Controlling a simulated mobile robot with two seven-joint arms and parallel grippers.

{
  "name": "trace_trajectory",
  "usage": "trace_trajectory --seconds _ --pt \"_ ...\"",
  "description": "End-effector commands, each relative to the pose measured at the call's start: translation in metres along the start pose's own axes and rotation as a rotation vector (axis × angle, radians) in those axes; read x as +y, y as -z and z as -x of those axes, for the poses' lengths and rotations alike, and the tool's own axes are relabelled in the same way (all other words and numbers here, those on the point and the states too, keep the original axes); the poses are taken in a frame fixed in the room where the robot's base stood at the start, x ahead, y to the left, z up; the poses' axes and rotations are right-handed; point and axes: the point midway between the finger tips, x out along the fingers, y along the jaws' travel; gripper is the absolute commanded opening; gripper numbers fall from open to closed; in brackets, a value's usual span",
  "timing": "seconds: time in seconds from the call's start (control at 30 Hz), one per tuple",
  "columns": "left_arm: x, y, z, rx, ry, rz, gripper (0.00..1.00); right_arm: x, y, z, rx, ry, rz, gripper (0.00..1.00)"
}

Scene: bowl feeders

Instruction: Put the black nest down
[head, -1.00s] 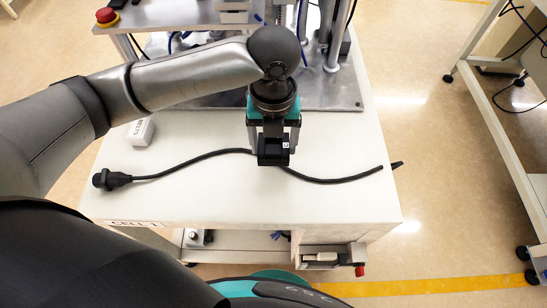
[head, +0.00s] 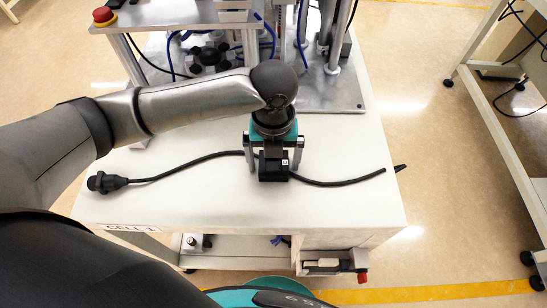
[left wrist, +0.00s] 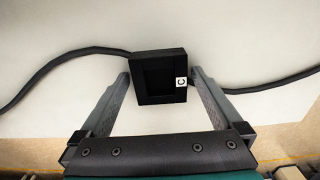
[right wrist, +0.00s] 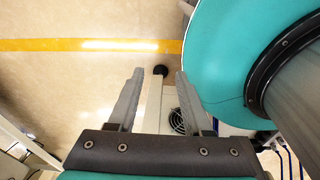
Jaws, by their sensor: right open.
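The black nest (head: 273,168) is a small square block with a shallow recess and a white marker. It appears to rest on the white table (head: 200,205), at the middle of the black cable (head: 205,158), which comes out on both sides of it. My left gripper (head: 274,160) is directly above, its fingers spread on either side of the nest. The left wrist view shows the nest (left wrist: 157,90) between the fingertips, with a gap at the right finger. My right gripper (right wrist: 156,75) is open and empty, away from the table, above the floor.
The cable has a black plug (head: 105,182) at its left end. Behind my left arm stands a metal fixture plate (head: 330,95) with posts. A red stop button (head: 103,15) is at the upper left. The front of the table is clear.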

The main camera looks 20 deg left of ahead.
Motion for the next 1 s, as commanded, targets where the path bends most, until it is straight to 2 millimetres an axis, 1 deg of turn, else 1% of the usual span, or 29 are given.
trace_trajectory --seconds 0.17,0.27,0.37,0.53,0.6,0.73,0.8,0.9,1.0 --pt "0.000 0.000 0.000 0.000 0.000 0.000 1.00 -0.002 -0.001 0.000 -0.002 0.003 0.000 0.50" --pt "0.000 0.000 0.004 -0.002 0.000 0.000 1.00 -0.002 -0.001 -0.001 -0.003 0.003 0.001 0.50" --pt "0.000 -0.001 0.017 -0.004 0.001 0.000 1.00 -0.002 -0.001 0.006 -0.004 0.003 0.002 0.50" --pt "-0.001 -0.001 0.053 -0.004 0.002 -0.001 1.00 -0.005 -0.005 0.020 -0.016 0.008 0.007 0.50" --pt "-0.001 -0.001 0.070 -0.004 0.003 0.000 1.00 -0.009 -0.010 0.026 -0.027 0.014 0.009 0.50" --pt "-0.001 -0.001 0.095 -0.003 0.002 -0.001 1.00 -0.023 -0.022 0.036 -0.050 0.032 0.009 0.50" --pt "0.000 -0.001 0.106 -0.002 0.000 0.000 1.00 -0.029 -0.025 0.040 -0.056 0.040 0.009 0.50" --pt "-0.001 -0.001 0.117 -0.002 0.001 0.001 1.00 -0.032 -0.025 0.043 -0.056 0.045 0.009 0.50" --pt "0.000 0.000 0.122 0.000 0.000 0.000 1.00 -0.032 -0.023 0.044 -0.053 0.044 0.009 0.50"
